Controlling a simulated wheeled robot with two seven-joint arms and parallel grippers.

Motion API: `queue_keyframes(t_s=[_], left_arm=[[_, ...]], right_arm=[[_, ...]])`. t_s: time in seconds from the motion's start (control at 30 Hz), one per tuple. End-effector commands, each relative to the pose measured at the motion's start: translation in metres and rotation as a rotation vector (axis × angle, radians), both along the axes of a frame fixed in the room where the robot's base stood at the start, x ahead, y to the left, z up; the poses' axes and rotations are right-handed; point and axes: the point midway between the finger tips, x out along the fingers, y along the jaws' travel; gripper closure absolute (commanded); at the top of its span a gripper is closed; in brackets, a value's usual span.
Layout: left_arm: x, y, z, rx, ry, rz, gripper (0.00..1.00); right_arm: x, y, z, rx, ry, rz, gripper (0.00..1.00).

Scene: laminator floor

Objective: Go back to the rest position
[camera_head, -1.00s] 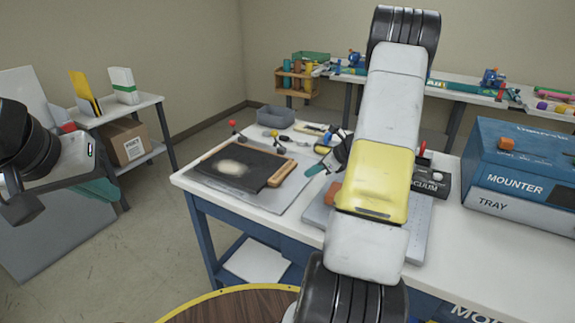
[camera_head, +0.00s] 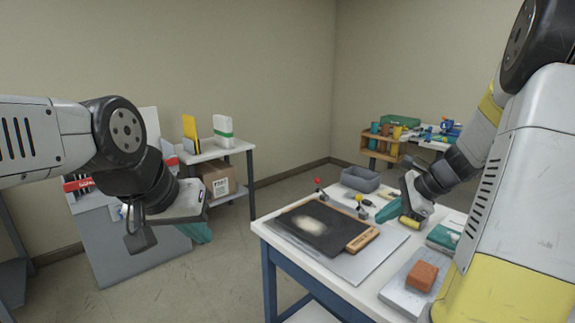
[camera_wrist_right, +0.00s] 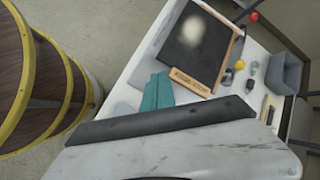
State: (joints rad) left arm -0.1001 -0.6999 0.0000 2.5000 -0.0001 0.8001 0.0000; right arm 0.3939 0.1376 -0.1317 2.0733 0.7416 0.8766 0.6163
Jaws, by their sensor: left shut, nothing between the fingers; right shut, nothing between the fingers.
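My left gripper (camera_head: 200,234) hangs at the left of the head view, over the floor and in front of the side shelf. Its teal fingers are shut and empty, partly hidden behind its wrist. My right gripper (camera_head: 387,212) is above the workbench, near the grey bin and the black board. Its teal fingers are shut with nothing between them. They also show in the right wrist view (camera_wrist_right: 157,92), pointing towards the wooden edge of the black board. I cannot tell the exact gap between the right fingers and the bench.
The white workbench (camera_head: 278,232) carries the black board (camera_head: 320,230) with a pale patch, a grey bin (camera_head: 360,179), and an orange block (camera_head: 422,276). A side shelf (camera_head: 236,146) holds a cardboard box (camera_head: 215,180). Open floor (camera_head: 215,270) lies between.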

Motion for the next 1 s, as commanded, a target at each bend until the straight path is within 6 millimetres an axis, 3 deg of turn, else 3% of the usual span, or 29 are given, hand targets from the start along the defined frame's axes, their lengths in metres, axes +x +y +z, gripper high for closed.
queue_keyframes(t_s=[0.03, 0.2, 0.33, 0.5, 0.7, 1.0], left_arm=[[0.0, 0.0, 0.0, 0.0, 0.0, 0.0, 1.0], [0.0, 0.0, 0.0, 0.0, 0.0, 0.0, 1.0], [0.0, 0.0, 0.0, 0.0, 0.0, 0.0, 1.0], [0.0, 0.0, 0.0, 0.0, 0.0, 0.0, 1.0], [0.0, 0.0, 0.0, 0.0, 0.0, 0.0, 1.0], [0.0, 0.0, 0.0, 0.0, 0.0, 0.0, 1.0]], right_arm=[[-0.016, 0.024, 0.02, -0.078, -0.06, 0.127, 1.0], [-0.074, 0.079, 0.061, -0.349, -0.244, 0.538, 1.0], [-0.12, 0.105, 0.08, -0.568, -0.392, 0.839, 1.0], [-0.166, 0.119, 0.091, -0.83, -0.553, 1.152, 1.0], [-0.19, 0.121, 0.094, -1.001, -0.643, 1.332, 1.0], [-0.193, 0.121, 0.094, -1.025, -0.653, 1.358, 1.0]])
